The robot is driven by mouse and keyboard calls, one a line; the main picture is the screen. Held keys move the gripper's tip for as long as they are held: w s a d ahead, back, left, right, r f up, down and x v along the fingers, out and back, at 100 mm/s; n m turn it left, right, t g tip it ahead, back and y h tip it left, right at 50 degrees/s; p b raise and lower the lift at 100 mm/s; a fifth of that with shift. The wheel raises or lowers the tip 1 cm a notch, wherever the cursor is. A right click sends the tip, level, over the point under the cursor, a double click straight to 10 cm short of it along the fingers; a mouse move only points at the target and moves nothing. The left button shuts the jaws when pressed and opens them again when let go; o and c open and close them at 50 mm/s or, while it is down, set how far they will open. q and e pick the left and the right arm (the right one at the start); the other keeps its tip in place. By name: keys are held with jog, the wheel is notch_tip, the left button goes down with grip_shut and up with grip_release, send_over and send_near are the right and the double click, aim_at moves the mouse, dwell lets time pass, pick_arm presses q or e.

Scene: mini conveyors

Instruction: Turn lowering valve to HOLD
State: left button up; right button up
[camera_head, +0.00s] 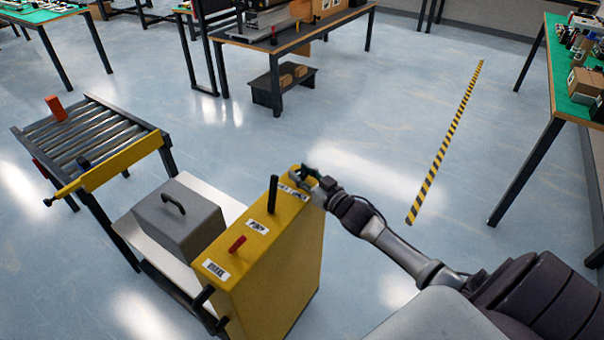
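A yellow box-shaped console (275,263) stands in the lower middle. A black upright lever (272,194) and a short red lever (237,244) rise from its top, with white labels beside them. My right gripper (307,175) is at the far end of the console's top, beside small labels (293,191) too small to read. A small dark green part shows at its fingers; I cannot tell whether it is the lowering valve or part of the gripper. The gripper covers this spot, so the valve's position and any grip on it are hidden. My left gripper is out of view.
A grey case (180,220) with a black handle sits on a white platform (226,205) left of the console. The floor behind the console is clear up to a striped line (445,143).

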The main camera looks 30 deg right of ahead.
jog(key=shift+c, duration=1.4)
jog(key=shift+a+r+m+h+p, duration=0.15)
jog(key=shift+m+h+p, duration=0.3)
jog(key=shift+m+h, duration=1.05)
jog(key=shift+h, duration=0.9)
jog(key=o, duration=1.2)
